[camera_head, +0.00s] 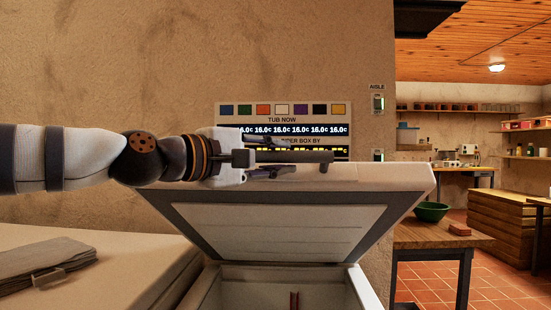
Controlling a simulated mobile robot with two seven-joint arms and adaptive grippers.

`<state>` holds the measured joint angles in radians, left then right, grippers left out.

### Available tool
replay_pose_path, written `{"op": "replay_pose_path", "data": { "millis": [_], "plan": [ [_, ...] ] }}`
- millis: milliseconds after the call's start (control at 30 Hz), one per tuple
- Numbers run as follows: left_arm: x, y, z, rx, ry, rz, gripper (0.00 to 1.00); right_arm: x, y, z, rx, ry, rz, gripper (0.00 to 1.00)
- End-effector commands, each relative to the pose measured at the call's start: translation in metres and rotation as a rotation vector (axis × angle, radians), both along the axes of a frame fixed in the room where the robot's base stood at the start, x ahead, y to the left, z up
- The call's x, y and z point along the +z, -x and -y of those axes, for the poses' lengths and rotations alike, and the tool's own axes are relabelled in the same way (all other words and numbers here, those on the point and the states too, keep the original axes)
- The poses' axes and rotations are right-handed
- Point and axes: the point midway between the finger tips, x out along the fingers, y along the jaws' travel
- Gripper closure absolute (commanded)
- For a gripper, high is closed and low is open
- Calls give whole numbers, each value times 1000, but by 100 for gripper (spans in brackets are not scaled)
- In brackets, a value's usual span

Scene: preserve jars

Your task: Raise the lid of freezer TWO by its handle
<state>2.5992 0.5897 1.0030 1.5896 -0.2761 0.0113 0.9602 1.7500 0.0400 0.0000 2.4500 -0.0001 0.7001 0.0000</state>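A white chest freezer (362,288) stands in front of me with its lid (275,228) tilted well up, showing the pale inner panel and grey seal. I cannot read a number on it. The lid's dark bar handle (306,156) runs along the raised edge. My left gripper (272,157) reaches in from the left, with one finger above and one below the handle's left part, and appears shut on it. Part of the handle is hidden by the fingers. My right gripper is not in view.
A closed white lid (120,280) with folded grey cloth (42,260) lies at left. A wall panel (283,110) with coloured squares and temperature readings is behind my gripper. At right, a wooden table (440,236) holds a green bowl (431,211) and a reddish block (460,229).

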Motion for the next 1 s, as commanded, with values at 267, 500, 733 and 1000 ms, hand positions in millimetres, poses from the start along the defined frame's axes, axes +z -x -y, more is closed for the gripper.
{"op": "replay_pose_path", "data": {
  "millis": [267, 500, 733, 1000],
  "plan": [
    [-1, 0, 0, -1, -2, -1, 62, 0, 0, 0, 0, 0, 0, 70],
    [1, 26, -26, 0, 0, 1, 62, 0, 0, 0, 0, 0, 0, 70],
    [2, 68, -68, -1, 2, 2, 62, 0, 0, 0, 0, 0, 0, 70],
    [1, 85, -85, -1, -1, -1, 62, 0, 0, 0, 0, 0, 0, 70]
  ]
}}
